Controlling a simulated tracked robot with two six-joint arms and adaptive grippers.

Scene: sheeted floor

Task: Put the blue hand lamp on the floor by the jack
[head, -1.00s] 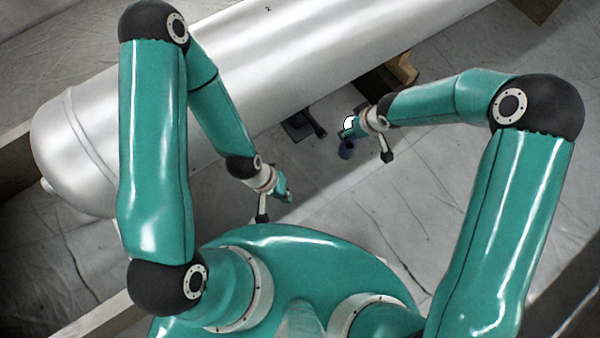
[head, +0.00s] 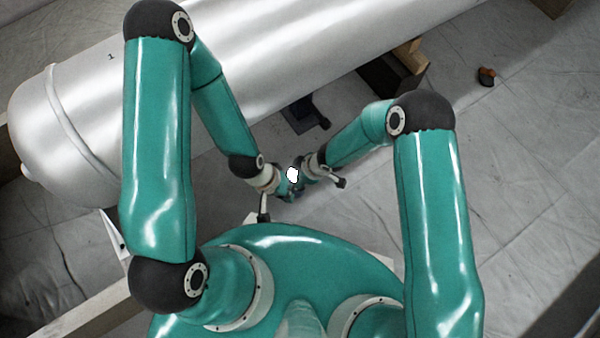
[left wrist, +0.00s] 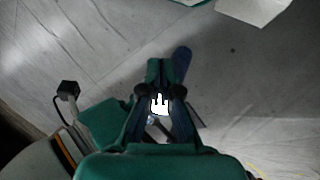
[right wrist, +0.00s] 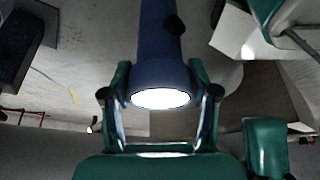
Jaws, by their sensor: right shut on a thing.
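The blue hand lamp (right wrist: 160,70) is between the fingers of my right gripper (right wrist: 160,82), its lit round end facing the right wrist camera. In the head view its white glow (head: 292,175) shows where my right gripper (head: 302,172) and my left gripper (head: 286,186) come close together. In the left wrist view my left gripper (left wrist: 158,66) has its fingertips together, with the blue lamp handle (left wrist: 182,62) just beyond them. Whether they touch the lamp is unclear. A dark low item with a lever, which looks like the jack (head: 300,114), is on the floor beside the tank.
A large silver tank (head: 280,60) lies across the back. A dark block with wooden pieces (head: 392,74) is by the tank's right side. A small orange and black item (head: 486,76) lies on the floor to the right. The sheeted floor (head: 500,150) at right is clear.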

